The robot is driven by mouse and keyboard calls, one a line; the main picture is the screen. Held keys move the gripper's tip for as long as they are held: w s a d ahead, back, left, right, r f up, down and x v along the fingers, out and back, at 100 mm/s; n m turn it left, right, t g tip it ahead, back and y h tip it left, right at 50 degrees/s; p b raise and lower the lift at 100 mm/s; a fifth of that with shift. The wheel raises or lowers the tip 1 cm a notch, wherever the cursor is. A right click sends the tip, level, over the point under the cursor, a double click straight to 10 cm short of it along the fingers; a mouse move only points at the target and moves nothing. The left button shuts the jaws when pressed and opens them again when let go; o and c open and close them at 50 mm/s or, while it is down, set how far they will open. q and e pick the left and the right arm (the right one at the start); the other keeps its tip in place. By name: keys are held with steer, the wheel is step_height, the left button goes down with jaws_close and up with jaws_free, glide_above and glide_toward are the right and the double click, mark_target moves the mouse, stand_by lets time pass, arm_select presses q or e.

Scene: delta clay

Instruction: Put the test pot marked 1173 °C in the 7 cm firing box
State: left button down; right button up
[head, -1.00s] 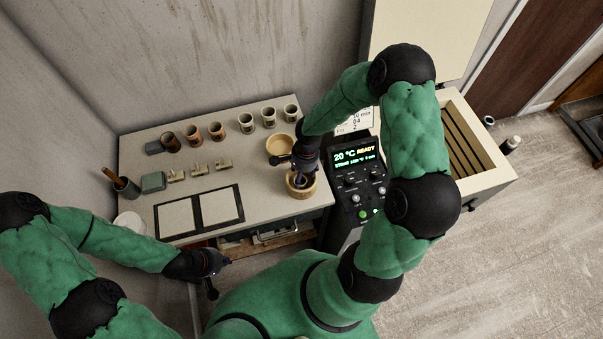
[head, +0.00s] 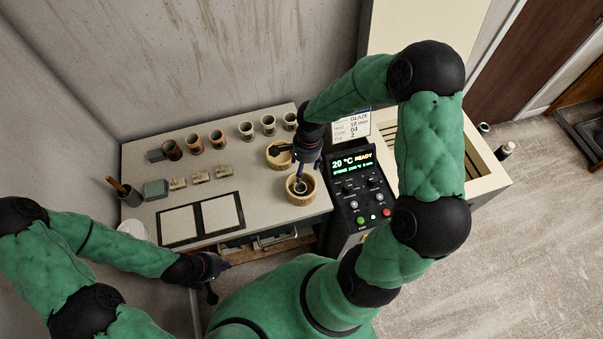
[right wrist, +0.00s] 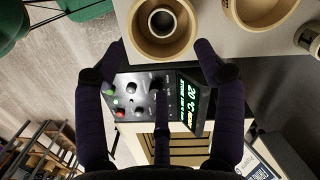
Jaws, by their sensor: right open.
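A small round pot (head: 300,187) stands inside a tan round firing box (head: 301,199) near the table's front right. The right wrist view shows the pot (right wrist: 162,20) as a ring within the box's wider rim (right wrist: 137,40). A second tan round box (head: 274,160) is behind it, partly hidden by my right gripper; its edge shows in the right wrist view (right wrist: 262,22). No size or temperature marks are readable on these. My right gripper (right wrist: 162,52) is open and empty, close to the filled box. My left gripper (head: 215,283) is open and empty in front of the table.
Several cups (head: 217,139) stand along the table's back. Small pieces (head: 200,178), a green block (head: 155,189), a tool holder (head: 130,196) and two white tiles (head: 220,214) are left. A controller (head: 357,190) reading 20 °C READY stands right, beside the open kiln (head: 488,180).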

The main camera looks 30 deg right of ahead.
steer(key=r, duration=0.3)
steer(key=shift+d+r, duration=0.2)
steer(key=shift+r, duration=0.2)
